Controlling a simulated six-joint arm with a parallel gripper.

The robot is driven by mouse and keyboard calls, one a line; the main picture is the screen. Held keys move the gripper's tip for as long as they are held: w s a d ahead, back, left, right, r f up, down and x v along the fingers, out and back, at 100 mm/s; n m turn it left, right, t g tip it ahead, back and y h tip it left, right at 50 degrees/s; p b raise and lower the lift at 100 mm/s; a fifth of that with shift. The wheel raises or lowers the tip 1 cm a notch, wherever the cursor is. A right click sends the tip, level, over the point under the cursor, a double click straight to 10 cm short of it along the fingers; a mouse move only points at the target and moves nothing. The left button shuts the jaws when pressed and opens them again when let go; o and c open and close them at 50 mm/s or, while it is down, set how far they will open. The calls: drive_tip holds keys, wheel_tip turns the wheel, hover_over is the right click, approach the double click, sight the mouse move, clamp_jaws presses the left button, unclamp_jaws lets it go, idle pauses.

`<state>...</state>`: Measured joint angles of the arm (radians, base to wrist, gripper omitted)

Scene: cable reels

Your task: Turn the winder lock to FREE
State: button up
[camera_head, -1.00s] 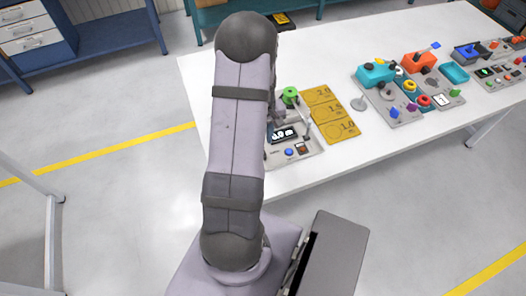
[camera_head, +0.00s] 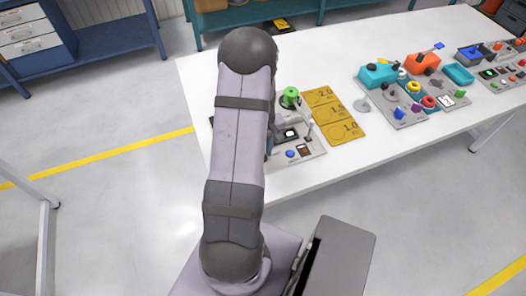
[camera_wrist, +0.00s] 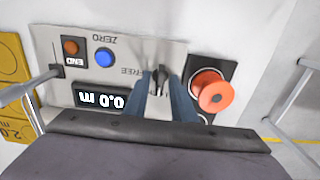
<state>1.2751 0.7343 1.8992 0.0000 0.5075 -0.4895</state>
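The winder lock (camera_wrist: 160,76) is a small dark lever on the grey winder panel (camera_wrist: 130,57), beside the printed word FREE in the wrist view. My gripper (camera_wrist: 161,76) has its two blue fingers on either side of the lever, with the tips apart. I cannot tell whether they touch it. The fingers and body hide part of the panel around the lock. In the head view the panel (camera_head: 312,150) shows right of my arm, which hides the lock and most of the gripper.
A red mushroom button (camera_wrist: 213,91) stands close right of the fingers. A display (camera_wrist: 98,98) reads 0.0 m, with a blue ZERO button (camera_wrist: 105,57) nearby. A green part (camera_head: 290,97) stands behind, beside yellow plates (camera_head: 333,113).

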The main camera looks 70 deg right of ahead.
clamp_jaws()
